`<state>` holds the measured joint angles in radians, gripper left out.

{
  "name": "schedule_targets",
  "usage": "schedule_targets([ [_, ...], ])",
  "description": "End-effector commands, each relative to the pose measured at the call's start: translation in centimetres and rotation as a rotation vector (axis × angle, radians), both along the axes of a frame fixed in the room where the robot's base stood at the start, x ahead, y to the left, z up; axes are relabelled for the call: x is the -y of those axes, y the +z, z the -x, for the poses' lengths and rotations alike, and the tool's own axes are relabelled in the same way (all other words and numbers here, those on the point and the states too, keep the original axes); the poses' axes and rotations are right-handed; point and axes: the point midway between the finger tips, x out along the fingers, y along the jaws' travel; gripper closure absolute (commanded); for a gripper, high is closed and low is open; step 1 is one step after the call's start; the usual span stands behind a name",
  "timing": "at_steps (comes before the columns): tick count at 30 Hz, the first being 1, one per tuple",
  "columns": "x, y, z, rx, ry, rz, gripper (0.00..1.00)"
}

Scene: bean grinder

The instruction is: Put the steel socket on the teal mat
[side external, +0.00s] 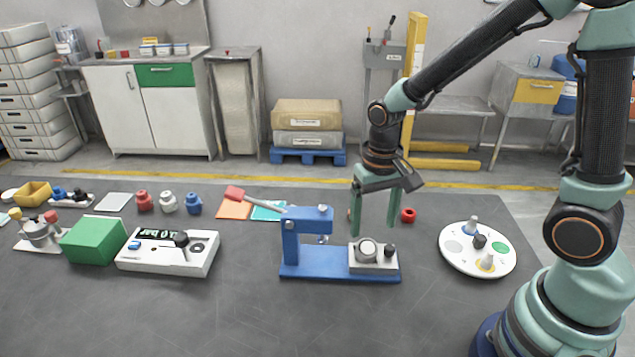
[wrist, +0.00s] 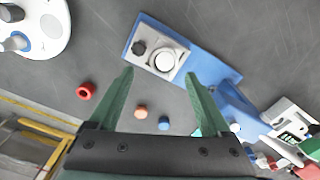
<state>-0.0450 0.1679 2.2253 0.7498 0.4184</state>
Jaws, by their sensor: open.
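A round silver piece, which looks like the steel socket (side external: 367,249), sits on the grey block of a blue press (side external: 300,262), beside a black knob. It also shows in the wrist view (wrist: 164,62) as a pale ring. My gripper (side external: 374,230) is open and empty, fingers pointing down above the block. In the wrist view the socket lies just beyond the space between the fingertips (wrist: 159,74). The teal mat (side external: 268,211) lies flat behind the press, left of my gripper. The press arm covers part of it.
An orange mat (side external: 234,210) adjoins the teal mat. A red ring (side external: 408,215), an orange cap (wrist: 141,112) and a blue cap (wrist: 164,123) lie behind the press. A white round tray (side external: 450,262) with pegs stands right. A white scale-like box (side external: 140,258) and green box (side external: 94,241) stand left.

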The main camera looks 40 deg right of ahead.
Motion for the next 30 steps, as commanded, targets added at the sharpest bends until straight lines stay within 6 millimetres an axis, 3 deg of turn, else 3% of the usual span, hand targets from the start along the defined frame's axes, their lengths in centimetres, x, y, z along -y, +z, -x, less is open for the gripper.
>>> schedule_targets([
  [7, 0.0, -1.6, 0.0, -0.002, 0.000, 0.000, 0.18],
  [16, 0.0, -5.2, -0.3, -0.002, 0.001, 0.000, 0.18],
  [26, 0.0, -5.8, -0.3, 0.001, 0.001, -0.001, 0.18],
  [28, 0.0, -5.8, -0.3, 0.001, 0.001, -0.001, 0.37],
  [30, 0.0, -5.8, -0.3, 0.001, 0.000, 0.000, 0.64],
])
